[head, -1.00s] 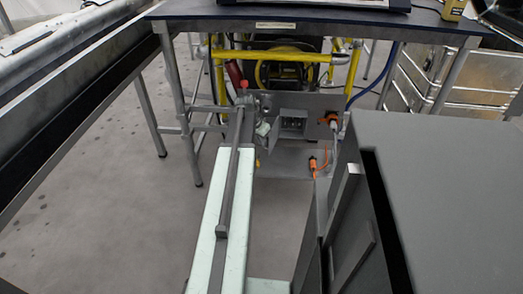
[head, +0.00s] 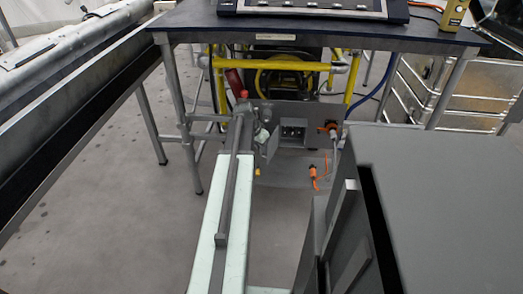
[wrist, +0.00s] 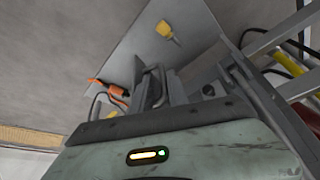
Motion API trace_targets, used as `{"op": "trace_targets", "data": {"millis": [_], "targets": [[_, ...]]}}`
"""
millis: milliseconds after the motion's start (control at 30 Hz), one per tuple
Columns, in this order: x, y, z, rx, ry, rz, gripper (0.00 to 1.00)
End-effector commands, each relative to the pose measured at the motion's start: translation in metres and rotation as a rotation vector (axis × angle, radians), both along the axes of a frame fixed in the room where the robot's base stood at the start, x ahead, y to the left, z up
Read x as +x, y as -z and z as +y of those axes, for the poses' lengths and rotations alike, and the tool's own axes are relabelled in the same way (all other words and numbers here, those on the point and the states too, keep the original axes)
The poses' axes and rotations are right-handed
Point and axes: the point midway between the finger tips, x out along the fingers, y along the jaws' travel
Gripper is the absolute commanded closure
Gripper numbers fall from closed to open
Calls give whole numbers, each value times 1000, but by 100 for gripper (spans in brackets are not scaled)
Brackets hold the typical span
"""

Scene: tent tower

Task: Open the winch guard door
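Under the table, a grey panel (head: 318,112) carries a small open-fronted grey box (head: 292,133) with dark fittings inside. A grey flap (head: 269,147) stands out at the box's left side; I cannot tell for sure that it is the winch guard door. My pale green arm reaches up to the panel in the head view. My gripper (head: 261,136) is at its far end, close to the flap's left side; whether it touches is unclear. In the wrist view, narrow grey finger parts (wrist: 157,86) show beyond my pale housing; their closure is unclear.
A dark-topped table (head: 330,32) stands above, with yellow tubing (head: 285,66) beneath. Orange connectors (head: 313,172) and cables are right of the box; an orange connector (wrist: 108,92) and a yellow knob (wrist: 167,32) show in the wrist view. Floor at left is clear.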

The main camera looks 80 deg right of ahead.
Motion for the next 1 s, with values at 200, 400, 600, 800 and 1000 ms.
{"op": "trace_targets", "data": {"millis": [200, 400, 600, 800, 1000], "targets": [[7, -51, 12, -6, -3, 7, 82], [11, -59, 18, -3, -2, 4, 82], [12, -56, 19, -1, -2, 2, 82], [12, -56, 19, 0, -2, 1, 82], [12, -82, 19, 0, -2, 1, 82]]}}
